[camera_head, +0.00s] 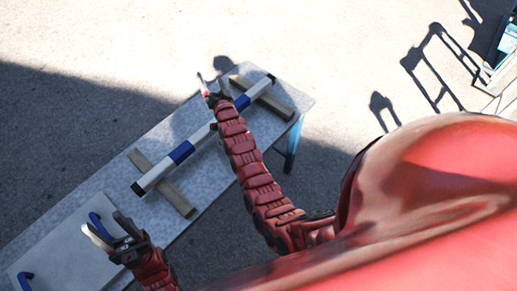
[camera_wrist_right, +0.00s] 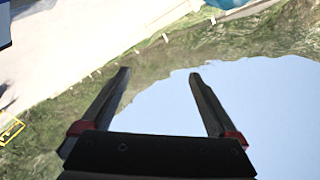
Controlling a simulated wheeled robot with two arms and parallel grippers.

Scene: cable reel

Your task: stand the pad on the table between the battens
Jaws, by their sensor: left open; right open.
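A flat white slab with blue handles (camera_head: 62,244) lies at the lower left end of the table; I take it for the pad. Two wooden battens lie apart across the table, the near one (camera_head: 178,199) and the far one (camera_head: 272,105). My left gripper (camera_head: 110,230) is open at the slab's upper handle (camera_head: 99,222); I cannot tell whether it touches it. My right gripper (camera_head: 212,86) is open near the far end of the table. In the right wrist view its two fingers (camera_wrist_right: 160,74) are apart with nothing between them.
A white pole with blue and black bands (camera_head: 181,153) lies across both battens, over the space between them. The grey table (camera_head: 205,182) has bare surface beside the pole. Paved ground surrounds it. A blue structure (camera_head: 505,45) stands at the upper right.

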